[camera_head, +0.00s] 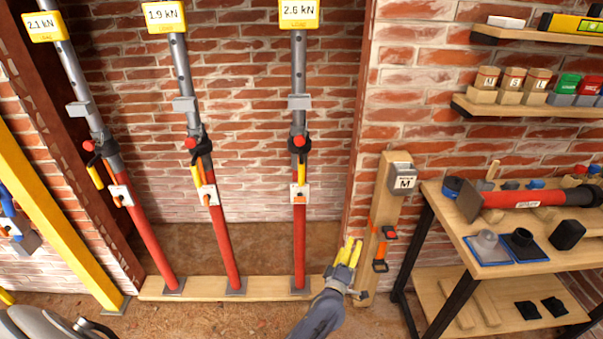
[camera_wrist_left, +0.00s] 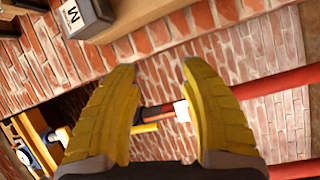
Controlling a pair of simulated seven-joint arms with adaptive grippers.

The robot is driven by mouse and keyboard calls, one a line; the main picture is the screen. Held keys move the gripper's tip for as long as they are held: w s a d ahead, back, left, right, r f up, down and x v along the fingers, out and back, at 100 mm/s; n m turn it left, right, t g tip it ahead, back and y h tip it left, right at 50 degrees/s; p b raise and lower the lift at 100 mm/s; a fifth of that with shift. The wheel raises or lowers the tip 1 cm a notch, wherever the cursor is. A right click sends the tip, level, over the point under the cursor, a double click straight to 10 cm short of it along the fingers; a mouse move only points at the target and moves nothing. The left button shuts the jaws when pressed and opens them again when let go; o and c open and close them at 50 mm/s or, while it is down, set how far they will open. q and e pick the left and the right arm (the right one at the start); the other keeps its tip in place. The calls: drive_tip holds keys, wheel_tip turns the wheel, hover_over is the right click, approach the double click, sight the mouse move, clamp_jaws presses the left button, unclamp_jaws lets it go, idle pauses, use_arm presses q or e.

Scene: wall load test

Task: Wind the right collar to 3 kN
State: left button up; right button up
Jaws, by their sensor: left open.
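The right prop (camera_head: 300,235) has a red lower tube and a grey upper tube, and stands upright on a timber sole plate. Its load sign (camera_head: 299,14) reads 2.6 kN. The right collar (camera_head: 299,143) is dark with a red knob, and a yellow handle (camera_head: 302,174) hangs below it. My left gripper (camera_head: 353,246) is low and to the right of this prop, apart from it. Its yellow fingers are spread and empty in the left wrist view (camera_wrist_left: 160,66). That view also shows a yellow handle (camera_wrist_left: 145,127) beyond the fingers; I cannot tell which prop bears it. My right gripper is not in view.
The middle prop (camera_head: 222,240) reads 1.9 kN and the left prop (camera_head: 147,240) 2.1 kN. A wooden post (camera_head: 384,205) with a grey block marked M (camera_head: 404,181) stands beside my gripper. A workbench (camera_head: 455,195) and shelves (camera_head: 520,105) fill the right.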

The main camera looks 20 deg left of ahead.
use_arm(q)
drive_tip(key=w+a+r+n+y, duration=0.1)
drive_tip(key=a+r+n+y, duration=0.3)
drive_tip(key=r+n, duration=0.55)
drive_tip(key=a+r+n+y, duration=0.3)
drive_tip(key=r+n+y, duration=0.2)
drive_tip(key=r+n, duration=0.4)
drive_tip(key=n+g+y, duration=0.2)
drive_tip(key=n+g, duration=0.3)
drive_tip(key=n, duration=0.6)
approach(302, 174)
drive_tip(key=x, duration=1.1)
drive_tip(key=shift+w, duration=0.1)
drive_tip(key=shift+o, duration=0.3)
clamp_jaws()
